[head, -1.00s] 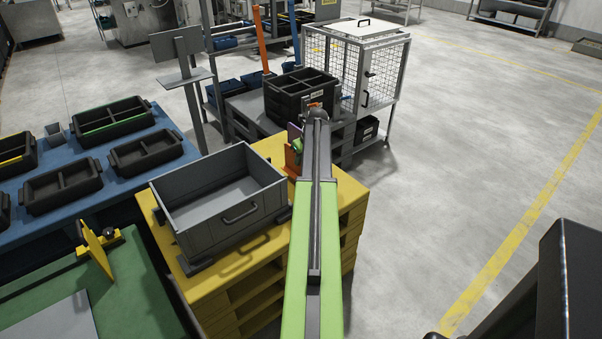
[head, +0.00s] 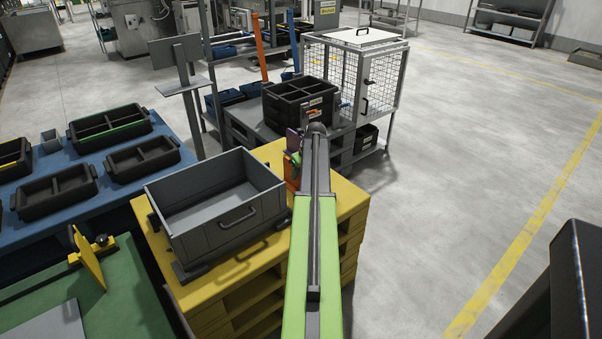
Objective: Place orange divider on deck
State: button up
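An orange divider (head: 292,181) shows as a small upright piece at the far edge of the yellow pallet deck (head: 343,205), just left of my arm. Green and purple pieces show right above it in the picture. My arm partly covers this spot, so I cannot tell whether the divider touches the deck or is held. My arm reaches forward over the deck, with its dark end (head: 316,130) beside these pieces. My gripper's fingers are hidden behind the arm.
A grey open box (head: 215,235) stands on the deck's left part. A blue table (head: 115,190) with several black trays is at left. A green table (head: 125,300) with a yellow plate is at lower left. Behind stand a black crate (head: 285,112) and wire cage (head: 385,85).

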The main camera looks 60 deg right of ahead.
jog(key=shift+r, duration=0.1)
jog(key=shift+r+p, duration=0.25)
jog(key=shift+p, duration=0.1)
jog(key=p+v, duration=1.1)
jog(key=v, duration=0.1)
jog(key=shift+w, duration=0.1)
jog(key=shift+f, duration=0.15)
jog(key=shift+w, duration=0.1)
